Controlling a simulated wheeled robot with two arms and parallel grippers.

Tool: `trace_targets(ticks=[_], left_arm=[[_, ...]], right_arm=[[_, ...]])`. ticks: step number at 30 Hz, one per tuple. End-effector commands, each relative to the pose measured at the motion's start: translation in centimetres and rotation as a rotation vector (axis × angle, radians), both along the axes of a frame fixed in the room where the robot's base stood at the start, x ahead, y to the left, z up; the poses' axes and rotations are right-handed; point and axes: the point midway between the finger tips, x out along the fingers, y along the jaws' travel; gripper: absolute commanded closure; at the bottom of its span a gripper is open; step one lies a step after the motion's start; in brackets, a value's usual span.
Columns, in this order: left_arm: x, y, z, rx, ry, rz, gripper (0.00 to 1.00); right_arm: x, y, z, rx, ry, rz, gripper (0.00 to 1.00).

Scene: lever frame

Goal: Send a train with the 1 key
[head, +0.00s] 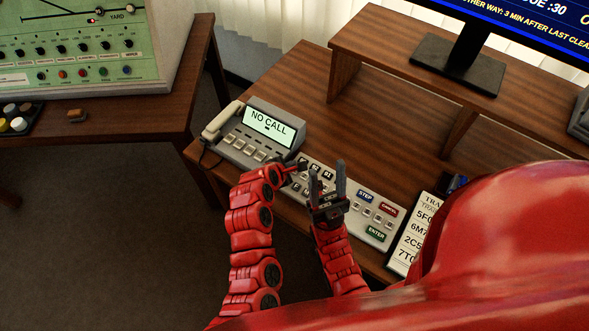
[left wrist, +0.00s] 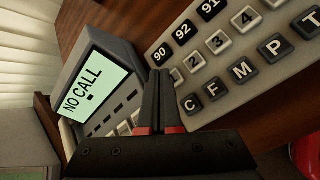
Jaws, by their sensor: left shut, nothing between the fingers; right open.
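The keypad panel (head: 352,212) lies on the wooden desk. In the left wrist view the panel (left wrist: 235,75) shows dark 90, 92 and 91 keys, a row of light keys with 2, 3 and 4 readable, and dark C, F, M, P and T keys. The light key left of 2, where the 1 key (left wrist: 177,76) sits, is partly hidden by my fingers. My left gripper (head: 298,167) is shut and empty over the panel's left end; its tips (left wrist: 160,74) are beside that key, contact unclear. My right gripper (head: 327,180) is open and empty above the panel's middle.
A telephone (head: 253,135) with a "NO CALL" screen stands just left of the panel. A card with train codes (head: 414,237) lies at the right. A monitor stand (head: 460,66) is on the raised shelf. Bare desk (head: 350,125) lies behind the panel.

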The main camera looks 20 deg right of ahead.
Motion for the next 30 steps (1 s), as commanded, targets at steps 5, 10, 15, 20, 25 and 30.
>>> trace_targets(ticks=[5,10,15,20,25,30], left_arm=[[0.0,0.0,-0.7,0.001,0.002,0.000,1.00],[0.0,0.0,-0.8,0.001,0.001,0.000,1.00],[0.0,0.0,-0.8,0.000,0.001,-0.001,1.00],[0.0,0.0,-0.9,0.000,0.000,0.000,1.00],[0.0,0.0,-1.1,0.000,0.000,0.000,1.00],[0.0,0.0,-1.3,0.001,0.000,0.001,1.00]], right_arm=[[0.0,0.0,-0.2,0.000,0.000,0.000,0.50],[0.0,0.0,-0.2,0.000,0.000,0.000,0.50],[0.0,0.0,-0.2,0.000,0.000,0.000,0.50],[0.0,0.0,-0.3,0.000,0.000,0.000,0.50],[0.0,0.0,-0.4,0.000,0.000,0.000,0.50],[0.0,0.0,-0.4,0.000,0.000,0.000,0.50]])
